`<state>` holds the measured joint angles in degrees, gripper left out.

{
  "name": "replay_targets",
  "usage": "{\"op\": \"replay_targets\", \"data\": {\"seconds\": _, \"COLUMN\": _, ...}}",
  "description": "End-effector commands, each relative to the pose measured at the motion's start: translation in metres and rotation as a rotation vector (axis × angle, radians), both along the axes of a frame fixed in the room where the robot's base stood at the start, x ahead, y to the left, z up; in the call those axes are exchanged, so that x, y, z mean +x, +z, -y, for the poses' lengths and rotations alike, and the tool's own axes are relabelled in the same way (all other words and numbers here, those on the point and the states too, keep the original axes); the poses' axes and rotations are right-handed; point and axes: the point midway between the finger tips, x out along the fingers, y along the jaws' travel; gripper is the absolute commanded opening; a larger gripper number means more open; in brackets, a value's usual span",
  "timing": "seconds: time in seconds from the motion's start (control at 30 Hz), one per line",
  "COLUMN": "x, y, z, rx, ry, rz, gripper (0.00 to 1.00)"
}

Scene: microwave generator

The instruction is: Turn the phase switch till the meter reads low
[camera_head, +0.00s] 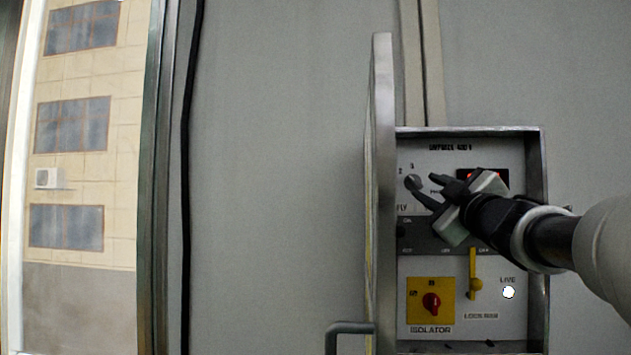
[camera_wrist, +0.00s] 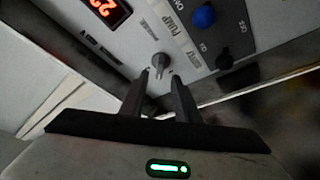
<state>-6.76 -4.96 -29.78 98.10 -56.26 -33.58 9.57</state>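The phase switch, a small grey knob (camera_head: 414,181), sits at the upper left of the panel; it also shows in the wrist view (camera_wrist: 160,60). My gripper (camera_head: 424,186) reaches it from the right. In the wrist view its two fingers (camera_wrist: 161,76) are apart, with the knob between or just beyond the tips; I see no clear contact. The meter (camera_head: 470,175) shows red digits, partly hidden behind my gripper in the head view. In the wrist view the meter (camera_wrist: 107,9) is cut off at the top edge, and its full reading cannot be told.
The open cabinet door (camera_head: 382,190) stands just left of the panel. Below are a yellow lever (camera_head: 475,275), a red isolator knob (camera_head: 431,303) on a yellow plate and a white live lamp (camera_head: 509,292). A blue knob (camera_wrist: 204,17) is near the phase switch.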

Motion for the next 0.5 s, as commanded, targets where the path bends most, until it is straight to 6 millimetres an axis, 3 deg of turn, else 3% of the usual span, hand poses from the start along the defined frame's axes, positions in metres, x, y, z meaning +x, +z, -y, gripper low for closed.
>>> {"op": "replay_targets", "data": {"seconds": 0.2, "x": 0.035, "y": 0.011, "z": -0.003, "rx": -0.001, "ry": 0.0, "rz": -0.001, "gripper": 0.29}}
{"op": "replay_targets", "data": {"seconds": 0.5, "x": 0.047, "y": 0.014, "z": -0.004, "rx": 0.0, "ry": 0.001, "rz": 0.001, "gripper": 0.29}}
